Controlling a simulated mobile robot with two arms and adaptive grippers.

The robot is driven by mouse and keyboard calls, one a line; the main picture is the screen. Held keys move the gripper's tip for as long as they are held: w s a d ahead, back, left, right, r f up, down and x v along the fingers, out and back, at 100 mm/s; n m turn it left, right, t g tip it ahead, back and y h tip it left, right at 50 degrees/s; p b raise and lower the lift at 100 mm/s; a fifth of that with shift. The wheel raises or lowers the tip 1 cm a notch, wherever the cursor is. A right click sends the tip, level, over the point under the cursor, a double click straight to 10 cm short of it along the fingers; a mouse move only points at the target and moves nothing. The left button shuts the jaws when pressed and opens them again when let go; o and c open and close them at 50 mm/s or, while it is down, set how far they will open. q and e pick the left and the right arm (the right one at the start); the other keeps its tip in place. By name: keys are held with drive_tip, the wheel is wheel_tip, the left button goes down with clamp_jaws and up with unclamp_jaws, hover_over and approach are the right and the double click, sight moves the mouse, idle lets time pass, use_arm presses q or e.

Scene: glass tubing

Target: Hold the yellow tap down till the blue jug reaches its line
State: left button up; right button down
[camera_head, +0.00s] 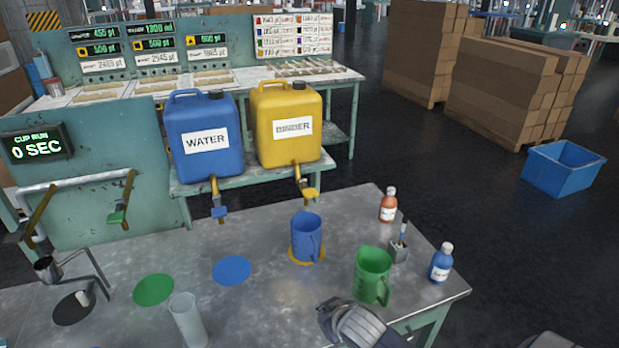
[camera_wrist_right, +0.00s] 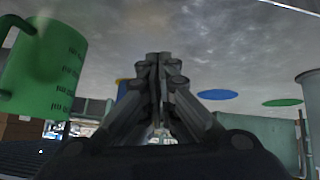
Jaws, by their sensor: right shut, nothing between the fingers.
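The yellow tap (camera_head: 307,190) hangs at the front of the yellow container (camera_head: 290,115). The blue jug (camera_head: 305,238) stands upright on a yellow disc (camera_head: 293,256) on the table, below and in front of the tap. Its fill line and liquid level cannot be made out. My right gripper (camera_head: 340,312) is low at the near edge of the table, in front of the blue jug and apart from it and the tap. In the right wrist view its fingers (camera_wrist_right: 160,60) are closed together with nothing between them. My left gripper is not in view.
A green jug (camera_head: 373,273) stands close beyond my right gripper. A small holder (camera_head: 399,250), a red bottle (camera_head: 388,205) and a blue bottle (camera_head: 440,264) stand at the right. A clear cylinder (camera_head: 187,322) stands front left. Blue (camera_head: 231,270) and green (camera_head: 153,290) discs lie bare.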

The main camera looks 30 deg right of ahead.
sight(307, 189)
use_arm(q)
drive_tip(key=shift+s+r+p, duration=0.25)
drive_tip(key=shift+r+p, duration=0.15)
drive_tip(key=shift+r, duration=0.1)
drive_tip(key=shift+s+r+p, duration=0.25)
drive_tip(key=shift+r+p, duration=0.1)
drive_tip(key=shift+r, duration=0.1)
use_arm(e)
drive_tip(key=w+d+r+t, duration=0.2)
drive_tip(key=w+d+r, duration=0.1)
drive_tip(key=r, duration=0.6)
drive_tip(key=w+d+r+m+t+h, duration=0.1)
drive_tip(key=w+d+r+t, duration=0.1)
drive_tip(key=w+r, duration=0.3)
drive_tip(key=w+d+r+m+t, duration=0.1)
drive_tip(key=w+d+r+t, duration=0.1)
drive_tip(key=r, duration=1.2)
drive_tip(key=shift+w+d+t, duration=0.3)
drive_tip(key=shift+w+d, duration=0.5)
drive_tip(key=shift+w, duration=0.35)
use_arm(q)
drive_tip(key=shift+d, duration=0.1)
use_arm(e)
drive_tip(key=shift+h, duration=0.3)
